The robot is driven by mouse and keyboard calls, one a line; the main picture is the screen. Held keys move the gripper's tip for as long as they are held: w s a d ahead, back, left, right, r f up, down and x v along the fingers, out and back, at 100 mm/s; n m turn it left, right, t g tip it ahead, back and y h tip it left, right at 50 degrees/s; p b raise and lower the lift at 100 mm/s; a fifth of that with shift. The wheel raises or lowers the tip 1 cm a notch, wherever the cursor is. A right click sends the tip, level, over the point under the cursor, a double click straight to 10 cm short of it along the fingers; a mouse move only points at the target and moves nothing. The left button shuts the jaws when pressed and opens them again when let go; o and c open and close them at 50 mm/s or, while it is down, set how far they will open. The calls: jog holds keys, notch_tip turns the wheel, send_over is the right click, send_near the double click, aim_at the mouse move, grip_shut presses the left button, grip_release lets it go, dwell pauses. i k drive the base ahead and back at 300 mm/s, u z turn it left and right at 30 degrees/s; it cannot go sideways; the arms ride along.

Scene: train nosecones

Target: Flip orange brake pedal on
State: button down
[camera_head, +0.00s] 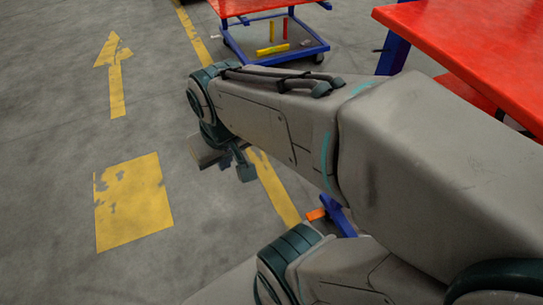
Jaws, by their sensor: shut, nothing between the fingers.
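The orange brake pedal (316,214) shows as a small orange piece low in the view. It sits beside a blue metal part (338,213), just below my forearm, which hides much of what is around it. I cannot tell the pedal's tilt. My gripper (244,168) is at the end of the arm, up and to the left of the pedal in the picture and apart from it. It is shut and empty, and only partly visible behind the wrist.
A red tabletop (475,45) with blue legs stands at the upper right. A blue cart (272,52) with a red top and yellow and red pieces on its lower shelf is at the top. Grey floor with yellow markings (133,200) lies clear on the left.

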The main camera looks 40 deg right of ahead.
aim_at(319, 213)
jog(key=i, duration=2.65)
jog(key=z, duration=4.55)
